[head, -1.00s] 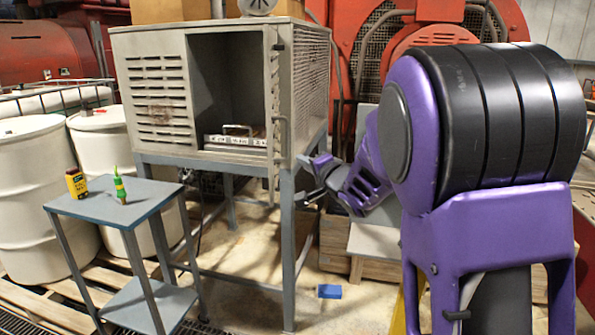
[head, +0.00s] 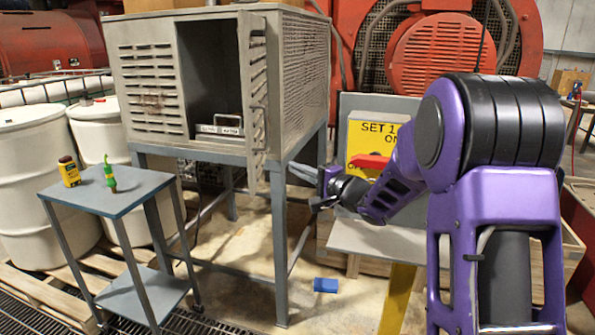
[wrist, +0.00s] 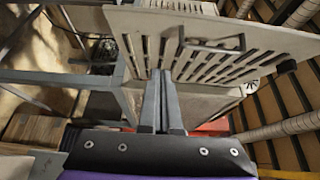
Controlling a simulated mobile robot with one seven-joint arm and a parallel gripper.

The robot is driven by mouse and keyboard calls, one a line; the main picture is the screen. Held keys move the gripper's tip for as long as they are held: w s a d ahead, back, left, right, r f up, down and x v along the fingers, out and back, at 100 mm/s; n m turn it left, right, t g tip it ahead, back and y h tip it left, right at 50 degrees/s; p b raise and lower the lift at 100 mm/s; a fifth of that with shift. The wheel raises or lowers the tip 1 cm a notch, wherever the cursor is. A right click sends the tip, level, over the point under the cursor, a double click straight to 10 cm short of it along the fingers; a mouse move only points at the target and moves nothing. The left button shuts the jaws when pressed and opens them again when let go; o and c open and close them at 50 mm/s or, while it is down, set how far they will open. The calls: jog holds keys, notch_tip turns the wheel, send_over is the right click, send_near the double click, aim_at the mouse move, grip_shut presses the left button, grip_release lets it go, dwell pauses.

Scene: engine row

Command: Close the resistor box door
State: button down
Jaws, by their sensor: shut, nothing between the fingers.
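The resistor box (head: 290,70) is a grey louvred metal cabinet on a blue-grey stand. Its front opening is partly uncovered. The slatted door (head: 259,95) stands open on the right side of the opening, swung outward and seen nearly edge-on in the head view. In the wrist view the door (wrist: 280,40) spans the upper right, with a bar handle (wrist: 212,47) on its face. My gripper (head: 298,170) is shut and empty, to the right of the door's lower end. In the wrist view its fingertips (wrist: 160,75) lie by the door's lower edge; contact cannot be told.
A yellow sign (head: 375,138) and grey panel stand behind my arm. A blue box (head: 325,285) lies on the floor.

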aim_at(255, 156)
jog(key=shift+w+a+b, duration=0.2)
jog(key=shift+w+a, duration=0.7)
jog(key=shift+a, duration=0.5)
jog(key=shift+w+a+b, duration=0.2)
jog(key=shift+w+a, duration=0.75)
jog(key=shift+a, duration=0.5)
jog(key=shift+w+a+b, duration=0.2)
jog(key=shift+w+a, duration=0.7)
jog(key=shift+a, duration=0.5)
